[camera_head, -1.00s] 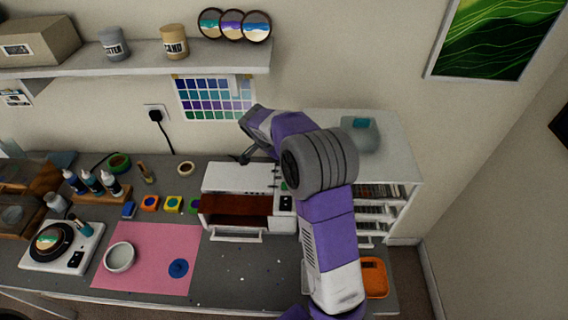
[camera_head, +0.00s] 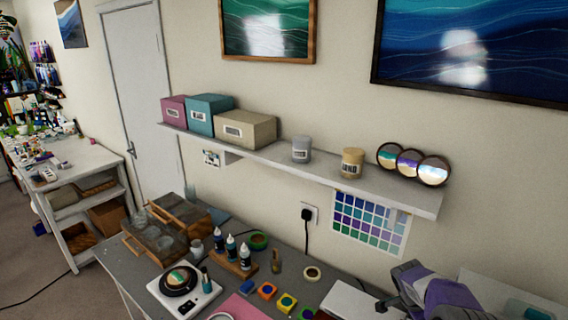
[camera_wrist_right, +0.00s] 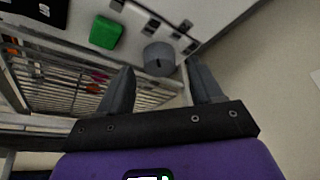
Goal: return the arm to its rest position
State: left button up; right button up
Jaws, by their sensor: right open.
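My right arm, purple and grey, comes into the lower right corner of the head view. Its gripper (camera_head: 383,303) is dark and small there, over the back of the workbench near a white machine that is mostly cut off. In the right wrist view the two dark fingers of the right gripper (camera_wrist_right: 162,84) stand apart. Nothing is held between them. My left gripper is in neither view.
In the head view a wall shelf (camera_head: 300,167) runs above the workbench, which holds bottles (camera_head: 231,249) and a scale (camera_head: 184,297).

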jog(key=m+p, duration=0.1)
jog(key=f+m+p, duration=0.1)
jog(key=shift+w+d+g+p, duration=0.15)
jog(key=shift+d+g+p, duration=0.15)
jog(key=shift+g, duration=0.1)
jog(key=shift+f+m+g+p, duration=0.1)
jog(key=shift+m+g+p, duration=0.2)
jog(key=shift+m+p, duration=0.6)
